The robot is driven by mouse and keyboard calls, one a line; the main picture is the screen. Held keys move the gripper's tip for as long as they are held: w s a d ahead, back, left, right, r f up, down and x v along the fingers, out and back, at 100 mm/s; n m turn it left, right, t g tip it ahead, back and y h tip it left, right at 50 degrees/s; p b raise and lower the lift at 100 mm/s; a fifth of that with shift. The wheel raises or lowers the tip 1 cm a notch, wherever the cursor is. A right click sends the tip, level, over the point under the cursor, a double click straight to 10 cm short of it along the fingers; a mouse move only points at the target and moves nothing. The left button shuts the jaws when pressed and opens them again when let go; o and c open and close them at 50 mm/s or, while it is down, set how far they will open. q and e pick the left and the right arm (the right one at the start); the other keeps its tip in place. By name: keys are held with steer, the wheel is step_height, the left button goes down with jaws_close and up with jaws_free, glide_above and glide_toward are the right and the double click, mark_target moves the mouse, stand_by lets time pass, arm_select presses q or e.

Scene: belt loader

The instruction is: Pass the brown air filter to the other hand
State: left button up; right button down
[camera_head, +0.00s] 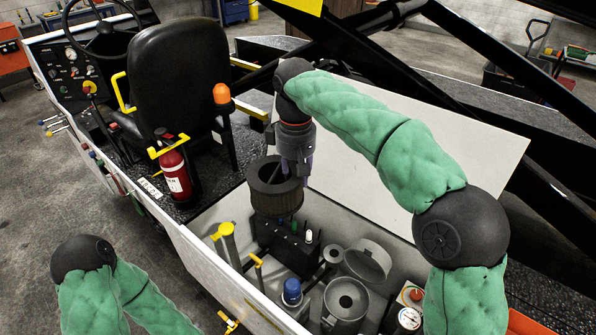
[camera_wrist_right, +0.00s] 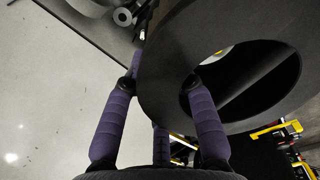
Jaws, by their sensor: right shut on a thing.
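The brown air filter (camera_head: 272,203) is a pleated cylinder with a dark ring-shaped top and an open centre. It is upright in the head view, over the open engine bay. My right gripper (camera_head: 295,176) reaches down from above and is shut on the filter's wall. In the right wrist view the filter (camera_wrist_right: 165,45) shows as a large dark ring. One purple finger of the right gripper (camera_wrist_right: 163,78) lies outside the ring and the other goes into its hole. My left arm's elbow shows at the bottom left; the left gripper is out of view.
The bay's white side wall (camera_head: 210,267) and raised white panel (camera_head: 430,135) flank the filter. Below are a black box (camera_head: 285,240), yellow handles (camera_head: 228,240), a blue-capped part (camera_head: 292,290) and an open grey canister (camera_head: 346,300). A fire extinguisher (camera_head: 175,178) and black seat (camera_head: 180,75) stand left.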

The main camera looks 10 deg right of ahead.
steer(key=s+a+f+n, duration=0.1)
steer(key=a+f, duration=0.2)
steer(key=f, duration=0.8)
steer(key=s+a+f+n, duration=0.1)
steer(key=a+f, duration=0.1)
steer(key=f, duration=0.8)
steer(key=w+a+f+n, duration=0.3)
steer(key=w+f+n, duration=0.2)
steer(key=f, duration=0.1)
steer(key=s+d+r+m, duration=0.6)
steer(key=s+r+m, duration=0.15)
steer(key=r, duration=0.35)
steer(key=w+a+m, duration=0.5)
steer(key=w+a, duration=0.3)
steer(key=w, duration=0.1)
steer(key=s+d+f+n, duration=0.1)
steer(key=d+f+n, duration=0.1)
steer(key=f+n, duration=0.3)
steer(key=s+d+f+n, duration=0.2)
steer(key=f+n, duration=0.4)
steer(key=n, duration=0.6)
steer(key=shift+s+d, duration=0.1)
steer(key=shift+d, duration=0.05)
